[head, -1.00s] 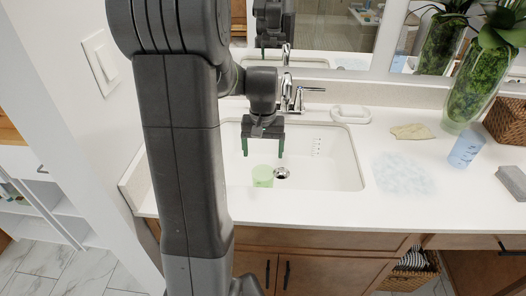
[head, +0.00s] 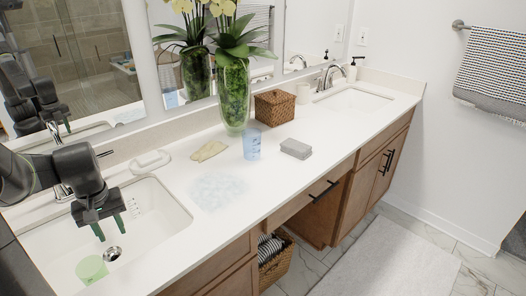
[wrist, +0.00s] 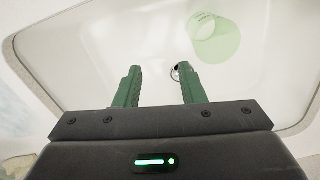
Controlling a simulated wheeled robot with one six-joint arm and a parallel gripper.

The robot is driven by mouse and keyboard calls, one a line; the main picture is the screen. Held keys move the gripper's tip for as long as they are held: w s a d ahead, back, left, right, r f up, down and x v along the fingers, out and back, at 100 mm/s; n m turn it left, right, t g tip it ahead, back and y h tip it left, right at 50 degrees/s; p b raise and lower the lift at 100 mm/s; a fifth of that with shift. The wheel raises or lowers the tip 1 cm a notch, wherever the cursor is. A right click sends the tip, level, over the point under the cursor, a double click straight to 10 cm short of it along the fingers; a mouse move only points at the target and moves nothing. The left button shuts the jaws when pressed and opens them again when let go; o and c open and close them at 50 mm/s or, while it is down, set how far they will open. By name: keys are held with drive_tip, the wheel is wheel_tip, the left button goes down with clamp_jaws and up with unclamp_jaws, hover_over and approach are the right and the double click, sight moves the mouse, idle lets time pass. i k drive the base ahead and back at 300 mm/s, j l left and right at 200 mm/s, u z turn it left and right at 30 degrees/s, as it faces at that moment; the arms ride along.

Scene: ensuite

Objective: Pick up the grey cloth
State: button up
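A grey folded cloth (head: 296,148) lies flat on the white counter, right of the blue cup, in the head view. It looks like a small thick block. My gripper (head: 111,232) is over the left sink, far to the left of the cloth. Its two green fingers are apart with nothing between them, as the wrist view also shows (wrist: 159,70). The grey cloth does not show in the wrist view.
A blue cup (head: 251,143), a glass vase with plants (head: 235,95) and a woven box (head: 275,107) stand near the cloth. A beige cloth (head: 209,151) and a soap dish (head: 150,161) lie further left. A green cup (head: 91,269) is in the left sink (head: 45,245).

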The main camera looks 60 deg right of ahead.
sight(301, 150)
drive_tip(key=z, duration=2.7)
